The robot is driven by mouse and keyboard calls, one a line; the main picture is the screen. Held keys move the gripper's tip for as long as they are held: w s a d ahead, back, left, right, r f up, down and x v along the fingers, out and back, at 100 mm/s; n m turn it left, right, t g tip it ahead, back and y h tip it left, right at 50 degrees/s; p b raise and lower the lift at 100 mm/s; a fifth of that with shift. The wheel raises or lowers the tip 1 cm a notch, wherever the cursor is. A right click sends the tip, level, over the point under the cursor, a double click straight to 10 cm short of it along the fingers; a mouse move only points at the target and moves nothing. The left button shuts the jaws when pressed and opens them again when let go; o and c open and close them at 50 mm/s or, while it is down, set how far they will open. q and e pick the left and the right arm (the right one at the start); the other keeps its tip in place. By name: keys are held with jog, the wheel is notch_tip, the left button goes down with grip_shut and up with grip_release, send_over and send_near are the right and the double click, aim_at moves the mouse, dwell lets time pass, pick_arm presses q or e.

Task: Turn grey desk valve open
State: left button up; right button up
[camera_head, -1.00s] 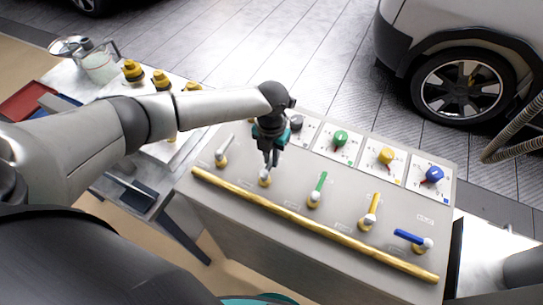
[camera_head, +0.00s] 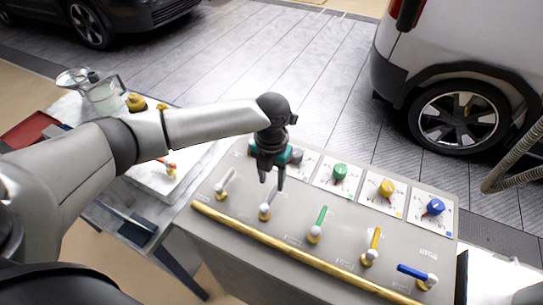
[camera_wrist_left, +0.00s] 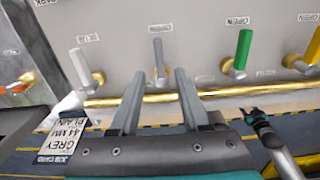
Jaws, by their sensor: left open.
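The grey desk valve lever (camera_head: 269,201) is on the sloped desk panel, second from the left, between a whitish lever (camera_head: 227,183) and a green lever (camera_head: 319,222). It leans toward the back of the panel from its brass-coloured base. My left gripper (camera_head: 273,185) is open with its fingers pointing down at the upper end of the grey lever. In the left wrist view, the grey lever (camera_wrist_left: 159,62) stands ahead of the gap between the open fingers (camera_wrist_left: 157,75); contact cannot be told. A label is above it. My right gripper is not in view.
A yellow lever (camera_head: 374,240) and a blue lever (camera_head: 413,272) are farther right. Green (camera_head: 340,171), yellow (camera_head: 386,187) and blue (camera_head: 435,206) dials stand behind on cards. A brass-coloured rail (camera_head: 290,248) runs along the front edge. A grey job card (camera_wrist_left: 75,145) shows in the wrist view.

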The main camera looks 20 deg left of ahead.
aim_at(271, 196)
pick_arm(q)
notch_tip(271, 196, up, 9)
jog(key=shift+r, duration=0.15)
jog(key=shift+s, duration=0.1)
dwell(0.5)
